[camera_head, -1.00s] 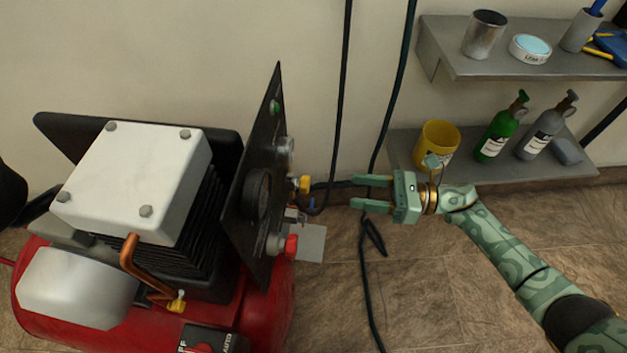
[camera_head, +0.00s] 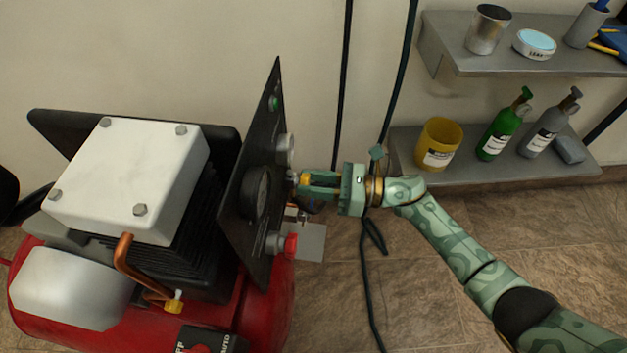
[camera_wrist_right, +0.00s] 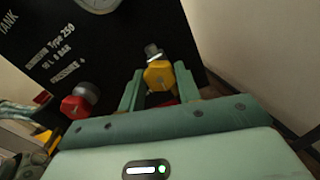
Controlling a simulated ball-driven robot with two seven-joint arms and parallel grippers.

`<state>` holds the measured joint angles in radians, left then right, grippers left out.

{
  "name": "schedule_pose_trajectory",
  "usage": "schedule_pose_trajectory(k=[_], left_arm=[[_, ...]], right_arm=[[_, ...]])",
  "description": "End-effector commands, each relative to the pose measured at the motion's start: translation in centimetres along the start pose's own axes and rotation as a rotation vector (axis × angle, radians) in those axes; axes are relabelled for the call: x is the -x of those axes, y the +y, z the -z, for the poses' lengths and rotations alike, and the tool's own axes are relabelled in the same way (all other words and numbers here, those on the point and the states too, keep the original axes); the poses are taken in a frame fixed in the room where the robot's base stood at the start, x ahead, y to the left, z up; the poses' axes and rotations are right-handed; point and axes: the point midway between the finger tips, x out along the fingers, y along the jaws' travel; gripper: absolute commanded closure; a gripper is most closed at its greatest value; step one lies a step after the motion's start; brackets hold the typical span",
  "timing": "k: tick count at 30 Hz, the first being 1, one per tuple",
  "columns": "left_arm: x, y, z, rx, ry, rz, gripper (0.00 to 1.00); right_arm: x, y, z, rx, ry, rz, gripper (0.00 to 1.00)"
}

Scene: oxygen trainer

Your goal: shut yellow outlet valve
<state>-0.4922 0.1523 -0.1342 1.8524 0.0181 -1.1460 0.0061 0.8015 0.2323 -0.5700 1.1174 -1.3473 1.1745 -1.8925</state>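The yellow outlet valve (camera_head: 305,179) is a small yellow knob on the right face of the compressor's black panel (camera_head: 250,190). My right gripper (camera_head: 312,184) reaches it from the right, with its green fingers on either side of the knob. In the right wrist view, the yellow knob (camera_wrist_right: 158,75) sits between the fingertips of my right gripper (camera_wrist_right: 159,80), with no clear gap on either side. The gripper looks shut on it; the fingers hide part of the knob in the head view.
A red knob (camera_head: 291,245) sits lower on the same panel, and a gauge (camera_head: 262,192) faces outward. A dark hose (camera_head: 366,270) hangs behind my right wrist. Shelves with a yellow cup (camera_head: 438,143) and bottles (camera_head: 499,130) stand at the right.

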Motion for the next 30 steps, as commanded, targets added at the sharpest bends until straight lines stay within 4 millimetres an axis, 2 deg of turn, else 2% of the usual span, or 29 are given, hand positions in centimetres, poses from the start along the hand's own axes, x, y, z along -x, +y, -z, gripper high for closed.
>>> schedule_pose_trajectory(k=[14,20,30], left_arm=[[-0.02,-0.04,0.0,-0.002,-0.002,0.001,0.64],[0.2,-0.31,0.14,-0.007,-0.006,0.006,0.64],[0.65,-0.63,0.46,-0.005,0.004,0.013,0.64]], right_arm=[[0.06,-0.03,0.06,-0.067,0.001,0.0,0.89],[0.1,-0.07,0.07,-0.198,0.002,0.001,0.89],[0.13,-0.11,0.04,-0.515,0.002,0.003,0.89]])
